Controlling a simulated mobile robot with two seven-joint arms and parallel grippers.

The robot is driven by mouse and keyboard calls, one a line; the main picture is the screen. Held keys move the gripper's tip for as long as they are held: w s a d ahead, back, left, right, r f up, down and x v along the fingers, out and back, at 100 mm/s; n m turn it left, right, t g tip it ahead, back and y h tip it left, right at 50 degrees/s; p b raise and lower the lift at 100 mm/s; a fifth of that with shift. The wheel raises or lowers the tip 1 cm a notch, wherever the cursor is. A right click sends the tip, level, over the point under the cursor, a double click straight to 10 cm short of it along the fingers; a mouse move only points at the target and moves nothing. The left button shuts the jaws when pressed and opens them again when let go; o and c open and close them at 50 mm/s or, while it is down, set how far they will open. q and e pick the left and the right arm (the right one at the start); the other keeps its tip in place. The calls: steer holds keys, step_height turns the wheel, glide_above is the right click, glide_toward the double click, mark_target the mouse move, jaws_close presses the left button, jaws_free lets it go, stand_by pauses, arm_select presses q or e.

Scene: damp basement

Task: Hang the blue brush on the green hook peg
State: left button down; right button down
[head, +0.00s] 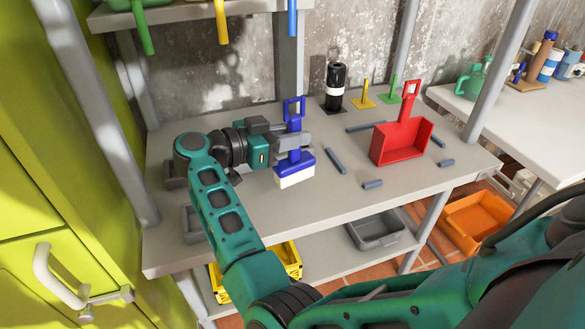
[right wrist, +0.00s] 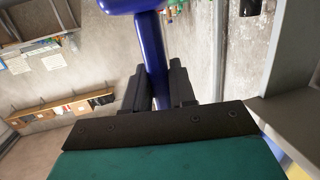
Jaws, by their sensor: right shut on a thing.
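The blue brush (head: 294,165) has a loop at the top of its handle and a white bristle end at the bottom. My right gripper (head: 293,142) is shut on its handle and holds it upright over the grey table, bristles down. In the right wrist view the blue handle (right wrist: 152,55) runs between the fingers (right wrist: 160,88). A green peg (head: 145,33) sticks out from the upper shelf's edge at top left, apart from the brush. Another green peg (head: 392,88) stands on the table's far side. I cannot tell which is the hook peg. My left gripper is not in view.
Yellow (head: 222,22) and blue (head: 292,18) pegs also stick out from the shelf edge. On the table (head: 250,230) stand a red dustpan (head: 402,140), a black bottle (head: 336,88), a yellow peg (head: 364,95) and several grey rods. A grey post (head: 100,110) rises at left.

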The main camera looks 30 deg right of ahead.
mark_target(289, 154)
steer(key=shift+f, duration=0.45)
steer(key=shift+f+b, duration=0.3)
steer(key=shift+b, duration=0.3)
steer(key=shift+f+b, duration=0.85)
steer(key=shift+b, duration=0.15)
steer(key=shift+f+b, duration=0.4)
steer(key=shift+b, duration=0.05)
steer(key=shift+f, duration=0.25)
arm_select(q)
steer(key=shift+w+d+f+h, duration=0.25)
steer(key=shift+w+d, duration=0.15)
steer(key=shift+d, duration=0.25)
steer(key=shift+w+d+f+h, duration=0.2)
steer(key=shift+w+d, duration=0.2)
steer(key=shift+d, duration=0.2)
